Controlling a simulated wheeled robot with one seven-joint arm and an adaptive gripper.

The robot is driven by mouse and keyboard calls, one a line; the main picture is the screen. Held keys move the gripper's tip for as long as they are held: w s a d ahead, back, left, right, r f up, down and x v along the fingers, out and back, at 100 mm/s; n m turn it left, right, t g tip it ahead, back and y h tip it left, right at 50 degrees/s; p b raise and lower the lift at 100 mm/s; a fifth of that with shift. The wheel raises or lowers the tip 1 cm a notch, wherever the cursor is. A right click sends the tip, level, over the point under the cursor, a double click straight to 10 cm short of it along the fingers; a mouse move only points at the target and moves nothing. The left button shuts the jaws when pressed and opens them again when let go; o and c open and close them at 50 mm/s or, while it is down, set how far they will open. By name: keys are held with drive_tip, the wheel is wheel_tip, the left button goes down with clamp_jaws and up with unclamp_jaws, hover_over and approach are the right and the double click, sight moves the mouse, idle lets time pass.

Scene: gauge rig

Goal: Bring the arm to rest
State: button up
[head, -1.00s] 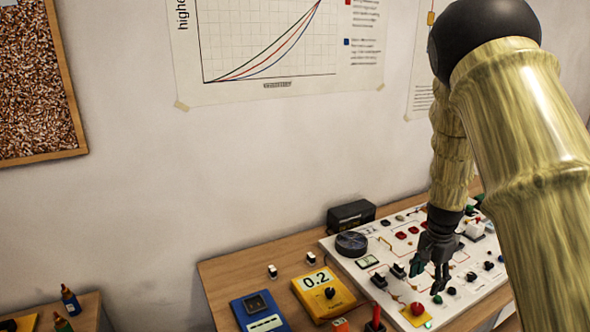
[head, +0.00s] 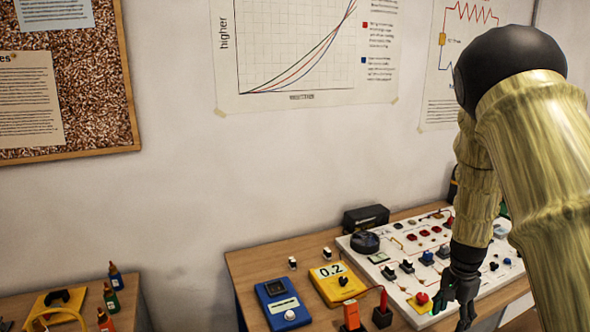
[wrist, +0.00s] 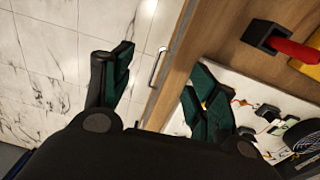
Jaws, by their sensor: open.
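My gripper (head: 455,300) is at the front edge of the white panel board (head: 478,299) in the head view, beside the red button on its yellow base. Its dark green fingers stand apart in the wrist view (wrist: 160,85), with nothing between them. There the fingers are over the table's wooden edge, with pale floor tiles on one side and the board on the other. My arm fills the right of the head view and hides part of the board.
A yellow meter (head: 338,284) reading 0.2 and a blue meter (head: 283,304) stand left of the board. An orange block (head: 352,317) and a red-handled switch (head: 382,310) are at the front. A black box (head: 366,218) stands behind. Bottles (head: 111,298) are on another table.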

drive_tip(key=s+a+f+n+h+b, duration=0.1)
drive_tip(key=s+a+f+n, duration=0.2)
drive_tip(key=s+f, duration=0.6)
drive_tip(key=s+a+f+n+b, duration=0.25)
drive_tip(key=s+f, duration=0.35)
drive_tip(key=f, duration=0.7)
drive_tip(key=s+a+f+n, duration=0.2)
drive_tip(key=s+a+f, duration=0.2)
drive_tip(key=s, duration=0.3)
drive_tip(key=s+a+f+n+y+b, duration=0.1)
drive_tip(key=s+a+f+n, duration=0.1)
drive_tip(key=s+a, duration=0.3)
drive_tip(key=s+a+f+n+b, duration=0.1)
drive_tip(key=s+a+f+n, duration=0.2)
drive_tip(key=s, duration=0.8)
wheel_tip(320, 180, down, 3)
drive_tip(key=shift+a+r+y, duration=0.15)
drive_tip(key=shift+a+y, duration=0.15)
drive_tip(key=shift+a, duration=0.7)
drive_tip(key=shift+s, duration=0.1)
